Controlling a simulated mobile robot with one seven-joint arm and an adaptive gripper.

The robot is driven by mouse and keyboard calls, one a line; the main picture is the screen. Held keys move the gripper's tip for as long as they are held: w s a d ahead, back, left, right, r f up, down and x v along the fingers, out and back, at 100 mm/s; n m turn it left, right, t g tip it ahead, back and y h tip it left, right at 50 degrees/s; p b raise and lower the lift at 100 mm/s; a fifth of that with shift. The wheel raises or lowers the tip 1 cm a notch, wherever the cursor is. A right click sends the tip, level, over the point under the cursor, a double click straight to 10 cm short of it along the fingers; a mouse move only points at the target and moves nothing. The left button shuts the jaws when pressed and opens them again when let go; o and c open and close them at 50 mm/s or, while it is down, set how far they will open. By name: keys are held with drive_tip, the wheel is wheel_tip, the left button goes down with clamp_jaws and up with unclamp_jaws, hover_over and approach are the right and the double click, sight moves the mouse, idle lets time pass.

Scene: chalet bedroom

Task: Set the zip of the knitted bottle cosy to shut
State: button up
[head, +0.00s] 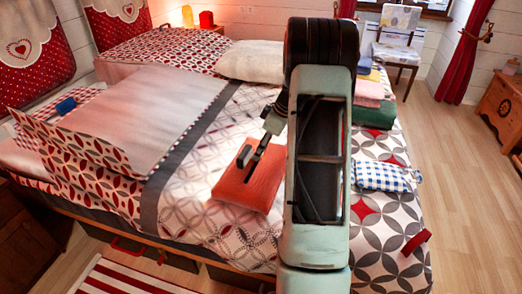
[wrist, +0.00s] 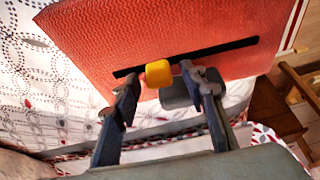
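The knitted bottle cosy (head: 240,193) is a flat orange-red piece lying on the patterned bed. It also fills the upper part of the wrist view (wrist: 95,45). A dark zip strip (wrist: 225,47) runs across it, with a yellow pull (wrist: 158,73) nearer the strip's left end in the wrist view. My gripper (wrist: 160,92) is open, its fingers to either side of the yellow pull, with a gap visible on the left. Whether the right finger touches the pull I cannot tell. In the head view my gripper (head: 256,155) is over the cosy; the pull is hidden there.
A blue checked pouch (head: 380,176) and a red item (head: 416,242) lie on the bed's right side. Folded cloths (head: 372,112) are stacked behind them. A blue object (head: 66,105) lies at the left. Wooden floor (head: 465,190) is clear on the right.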

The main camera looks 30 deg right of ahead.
drive_tip(key=shift+f, duration=0.1)
clamp_jaws()
idle(0.3)
